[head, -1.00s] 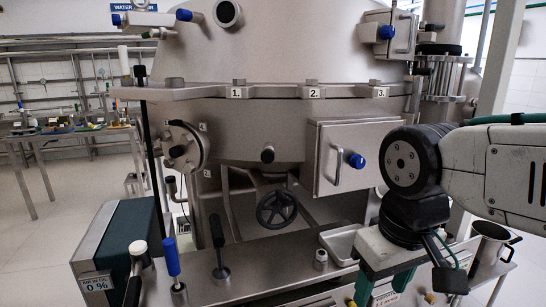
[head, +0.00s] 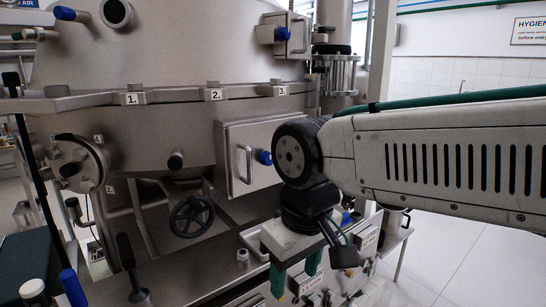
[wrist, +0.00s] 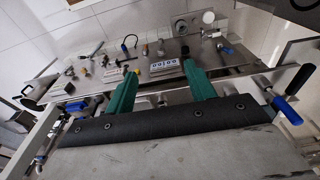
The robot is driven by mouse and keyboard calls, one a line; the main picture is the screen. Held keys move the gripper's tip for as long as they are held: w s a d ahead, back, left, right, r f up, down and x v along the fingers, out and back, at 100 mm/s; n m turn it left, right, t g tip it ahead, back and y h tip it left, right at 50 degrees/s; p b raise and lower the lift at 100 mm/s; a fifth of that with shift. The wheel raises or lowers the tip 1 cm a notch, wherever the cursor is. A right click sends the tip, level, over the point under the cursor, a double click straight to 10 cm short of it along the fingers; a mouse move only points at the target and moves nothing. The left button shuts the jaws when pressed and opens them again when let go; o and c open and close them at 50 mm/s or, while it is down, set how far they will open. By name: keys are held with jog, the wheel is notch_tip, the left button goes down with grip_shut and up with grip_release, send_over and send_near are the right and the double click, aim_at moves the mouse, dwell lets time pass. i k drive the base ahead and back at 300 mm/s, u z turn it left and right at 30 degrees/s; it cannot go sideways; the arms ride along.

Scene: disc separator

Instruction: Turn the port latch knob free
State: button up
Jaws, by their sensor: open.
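A round port cover (head: 80,163) with several small metal knobs sits on the left of the steel separator body. A square steel door (head: 238,160) to its right has a bar handle and a blue knob (head: 264,157). I cannot tell for sure which knob is the port latch knob. My gripper (head: 296,272) points down at the right, in front of the separator and below the square door, apart from both knobs. In the wrist view its two green fingers (wrist: 159,70) are spread wide with nothing between them. The port cover is not recognisable in the wrist view.
A black handwheel (head: 191,216) is under the body. Upright levers with black (head: 126,250) and blue (head: 72,288) grips stand at the front left. A workbench (wrist: 150,85) with several small tools and fittings lies beyond the fingers. Open floor (head: 450,255) shows at the right.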

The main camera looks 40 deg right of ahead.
aim_at(265, 158)
jog(key=u, duration=2.35)
jog(key=k, duration=1.7)
jog(key=z, duration=1.9)
jog(key=i, duration=0.5)
jog(key=z, duration=0.9)
